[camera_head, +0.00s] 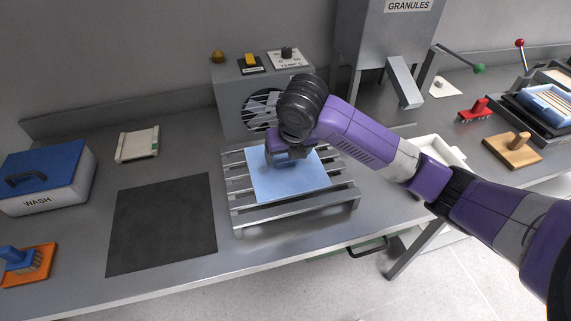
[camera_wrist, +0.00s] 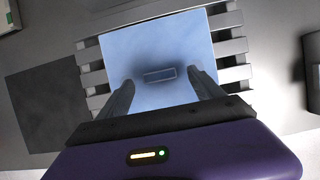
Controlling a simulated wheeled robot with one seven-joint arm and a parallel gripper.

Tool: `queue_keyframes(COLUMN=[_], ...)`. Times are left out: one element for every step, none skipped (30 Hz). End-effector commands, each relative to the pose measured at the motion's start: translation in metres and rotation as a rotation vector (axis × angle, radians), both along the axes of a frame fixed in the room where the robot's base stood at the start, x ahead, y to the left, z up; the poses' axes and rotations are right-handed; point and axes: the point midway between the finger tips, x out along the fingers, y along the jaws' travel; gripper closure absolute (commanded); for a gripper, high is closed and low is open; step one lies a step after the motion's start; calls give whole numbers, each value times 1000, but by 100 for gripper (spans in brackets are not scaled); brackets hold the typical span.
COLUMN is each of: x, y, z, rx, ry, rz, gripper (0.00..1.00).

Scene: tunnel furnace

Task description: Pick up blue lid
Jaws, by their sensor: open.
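A flat, square, light blue panel (camera_head: 305,183) lies on a slatted metal rack (camera_head: 290,211) in the middle of the bench. The wrist view shows the panel (camera_wrist: 125,55) with a small rectangular raised or recessed feature (camera_wrist: 159,75) near its middle. My gripper (camera_head: 288,158) is over the panel, pointing down and open. In the wrist view, its two fingers (camera_wrist: 162,88) stand on either side of the small rectangle, apart from it. A darker blue lid (camera_head: 42,171) with a dark handle sits on the white WASH box at the left.
A grey fan unit (camera_head: 228,98) with knobs stands behind the rack. A dark mat (camera_head: 163,222) lies to its left. A blue-handled brush on an orange base (camera_head: 30,264) is at front left. A white tray (camera_head: 427,143) is right of the rack, partly behind my arm.

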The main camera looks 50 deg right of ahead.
Motion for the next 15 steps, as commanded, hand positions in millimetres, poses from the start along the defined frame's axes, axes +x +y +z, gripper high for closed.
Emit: queue_keyframes(x=[2,3,5,5,6,7,7,7,7,7,7,7,7,7,7], y=[-1,-2,-3,-3,-4,-4,-5,-5,-5,-5,-5,-5,-5,-5,-4], z=[-6,-9,-13,-15,-17,-19,-19,-20,-20,-20,-20,-20,-20,-20,-20], rx=[2,2,2,2,2,0,0,0,-1,0,0,0,0,0,1], ry=[1,2,1,0,0,0,-1,-1,-2,-2,-2,-2,-2,-2,-2], rz=[-2,-2,-1,-1,-1,-1,-1,-1,-1,0,0,0,0,-1,-1], gripper=[24,24,24,24,24,24,24,24,24,24,24,24,24,30,37])
